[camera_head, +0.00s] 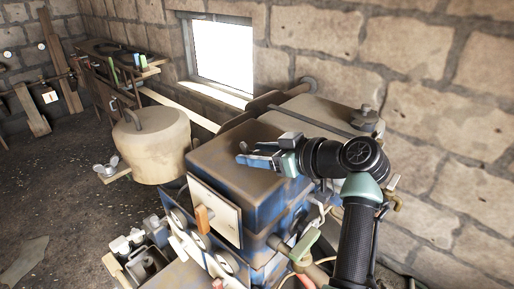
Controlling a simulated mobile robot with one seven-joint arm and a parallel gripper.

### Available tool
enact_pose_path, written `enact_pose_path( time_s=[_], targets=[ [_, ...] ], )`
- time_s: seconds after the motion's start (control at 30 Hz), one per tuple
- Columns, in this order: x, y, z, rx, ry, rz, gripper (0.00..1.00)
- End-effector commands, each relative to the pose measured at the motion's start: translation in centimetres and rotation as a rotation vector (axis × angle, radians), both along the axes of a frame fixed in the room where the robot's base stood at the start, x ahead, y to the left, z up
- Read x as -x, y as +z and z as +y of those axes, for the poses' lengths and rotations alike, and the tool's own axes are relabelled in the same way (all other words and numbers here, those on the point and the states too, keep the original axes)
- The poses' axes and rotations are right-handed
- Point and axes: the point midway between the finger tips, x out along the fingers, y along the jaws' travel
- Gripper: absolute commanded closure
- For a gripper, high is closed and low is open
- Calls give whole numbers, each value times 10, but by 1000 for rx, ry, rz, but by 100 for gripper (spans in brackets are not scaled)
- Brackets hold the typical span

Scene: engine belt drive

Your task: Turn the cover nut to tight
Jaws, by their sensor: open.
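My gripper (246,154) is open and points left, above the flat brown top of a blue engine housing (240,170). I see nothing between its fingers. A white cover plate (225,222) is on the housing's front face, below and left of my gripper. An orange-brown piece (203,218) sticks out near the plate's left side, apart from my gripper. I cannot tell whether this piece is the cover nut. No other nut shows clearly on the cover, and how tight anything is cannot be seen.
A rounded beige tank (152,145) stands left of the housing. Round light parts and small machinery (140,250) crowd the lower left. A stone wall (440,80) with a bright window (223,52) closes the back and right. Dark floor (50,180) is open at left.

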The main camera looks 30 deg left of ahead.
Motion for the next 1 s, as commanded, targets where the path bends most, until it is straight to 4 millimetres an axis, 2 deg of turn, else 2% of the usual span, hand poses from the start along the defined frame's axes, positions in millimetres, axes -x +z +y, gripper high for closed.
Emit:
enact_pose_path(
  time_s=[0.23, 0.53, 1.0],
  targets=[
    [0, -1, 1, 0, 0, 0, 44],
    [0, 0, 0, -1, 0, 0, 98],
    [1, 0, 1, -2, -43, -2, 100]
  ],
)
